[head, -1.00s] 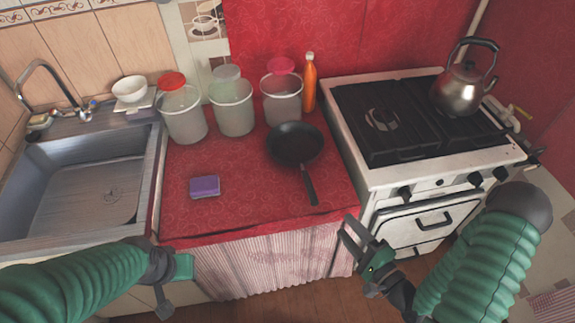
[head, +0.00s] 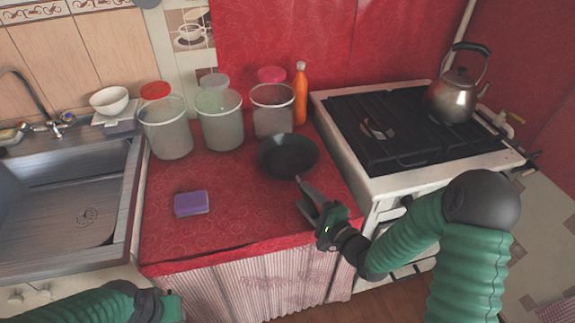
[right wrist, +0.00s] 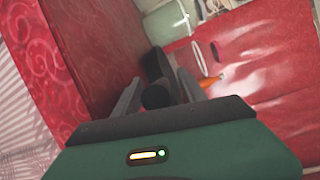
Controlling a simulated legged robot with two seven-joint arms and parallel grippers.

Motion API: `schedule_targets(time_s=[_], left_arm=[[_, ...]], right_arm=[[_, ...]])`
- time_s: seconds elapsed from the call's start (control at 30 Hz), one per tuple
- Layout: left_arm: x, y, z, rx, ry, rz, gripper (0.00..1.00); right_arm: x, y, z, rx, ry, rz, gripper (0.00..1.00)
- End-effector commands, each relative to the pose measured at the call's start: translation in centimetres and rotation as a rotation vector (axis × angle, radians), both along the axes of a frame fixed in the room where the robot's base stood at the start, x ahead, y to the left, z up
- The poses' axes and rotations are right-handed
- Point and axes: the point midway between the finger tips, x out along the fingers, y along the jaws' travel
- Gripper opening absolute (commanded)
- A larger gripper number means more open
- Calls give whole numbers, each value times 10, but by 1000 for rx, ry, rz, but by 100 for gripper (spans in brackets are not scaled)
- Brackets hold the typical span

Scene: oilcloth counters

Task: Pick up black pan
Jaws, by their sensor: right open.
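The black pan (head: 288,154) sits on the red oilcloth counter (head: 240,235), left of the stove, with its handle toward me. My right gripper (head: 306,195) is open at the handle, its fingers hiding most of it. In the right wrist view the dark end of the pan's handle (right wrist: 156,97) shows between the two spread fingers of my right gripper (right wrist: 158,88), and part of the pan lies beyond. My left gripper (head: 165,306) is at the bottom edge, partly cut off, away from the pan; its jaws are not clear.
Several clear containers (head: 220,122) and an orange bottle (head: 300,95) stand behind the pan. A purple sponge (head: 191,203) lies to its left. The stove (head: 360,178) with a kettle (head: 452,98) is on the right, a sink (head: 70,200) on the left. The counter's front middle is clear.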

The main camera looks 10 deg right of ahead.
Motion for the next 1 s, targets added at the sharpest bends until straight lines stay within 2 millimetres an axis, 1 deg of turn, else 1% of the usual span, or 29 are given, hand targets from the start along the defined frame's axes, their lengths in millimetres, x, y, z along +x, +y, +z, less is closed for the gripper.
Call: schedule_targets(time_s=[0.17, 0.27, 0.53, 0.57, 1.0], left_arm=[[0, 0, 0, 0, 0, 0, 36], [0, 0, 0, 0, 0, -1, 36], [0, 0, 0, 0, 0, -1, 36], [0, 0, 0, 0, 0, -1, 36], [0, 0, 0, 0, 0, -1, 36]], right_arm=[[0, -2, 0, 2, 0, -2, 49], [0, -2, 0, 1, 1, -2, 37], [0, 0, 0, -1, 1, -2, 2], [0, 0, 0, 0, 1, -1, 0], [0, -1, -1, 1, 1, 0, 0]])
